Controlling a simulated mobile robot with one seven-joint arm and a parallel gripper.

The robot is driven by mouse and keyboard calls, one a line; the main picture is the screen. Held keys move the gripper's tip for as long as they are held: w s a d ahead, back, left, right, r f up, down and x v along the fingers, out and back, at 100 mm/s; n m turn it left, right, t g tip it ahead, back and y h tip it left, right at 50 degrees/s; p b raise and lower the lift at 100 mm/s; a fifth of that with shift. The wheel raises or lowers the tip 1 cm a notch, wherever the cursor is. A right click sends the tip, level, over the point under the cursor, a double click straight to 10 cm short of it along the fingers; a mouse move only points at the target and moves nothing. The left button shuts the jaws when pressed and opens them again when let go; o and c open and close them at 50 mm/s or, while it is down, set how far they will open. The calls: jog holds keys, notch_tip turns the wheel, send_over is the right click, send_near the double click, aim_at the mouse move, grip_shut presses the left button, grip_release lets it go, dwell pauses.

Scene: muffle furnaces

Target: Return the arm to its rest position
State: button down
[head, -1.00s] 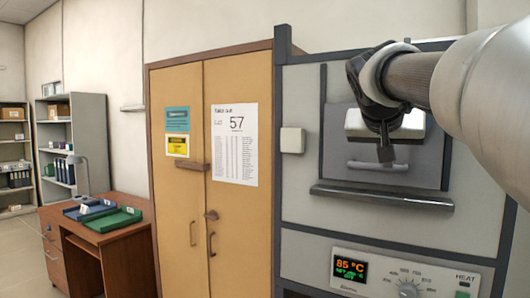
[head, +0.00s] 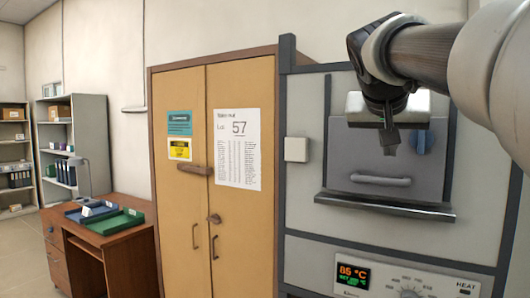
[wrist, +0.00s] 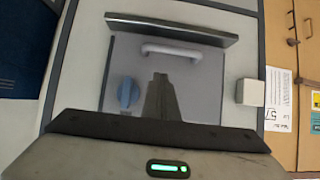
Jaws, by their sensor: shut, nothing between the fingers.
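My gripper (head: 390,140) hangs in front of the furnace at the right of the head view, its fingers pointing down and together, with nothing between them. In the wrist view the shut fingers (wrist: 160,98) stand in front of the furnace door. The furnace door (head: 350,155) is a grey panel that looks closed, with a light bar handle (head: 381,180) below my gripper. The handle also shows in the wrist view (wrist: 171,50), apart from the fingers. A blue knob (head: 421,142) on the door is partly hidden by my gripper.
A ledge (head: 385,207) juts out below the door. The control panel (head: 405,280) reads 85 °C. A tan cabinet (head: 180,225) with posted sheets stands left of the furnace. A wooden desk (head: 125,235) with trays is further left. Open floor (head: 20,250) shows at far left.

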jog(key=v, duration=0.6)
jog(key=s+a+f+n+g+y+p, duration=0.2)
jog(key=s+a+f+p, duration=0.3)
jog(key=s+f, duration=0.4)
jog(key=s+a+f+n+g+y+p, duration=0.1)
jog(key=s+a+f+n+y+p, duration=0.3)
jog(key=f, duration=1.1)
jog(key=s+a+p, duration=0.1)
jog(key=s+a, duration=0.2)
jog(key=s, duration=0.1)
jog(key=shift+s+f+n+g+p, duration=0.2)
jog(key=shift+s+n+g+p, duration=0.15)
jog(key=shift+s+n+g, duration=0.05)
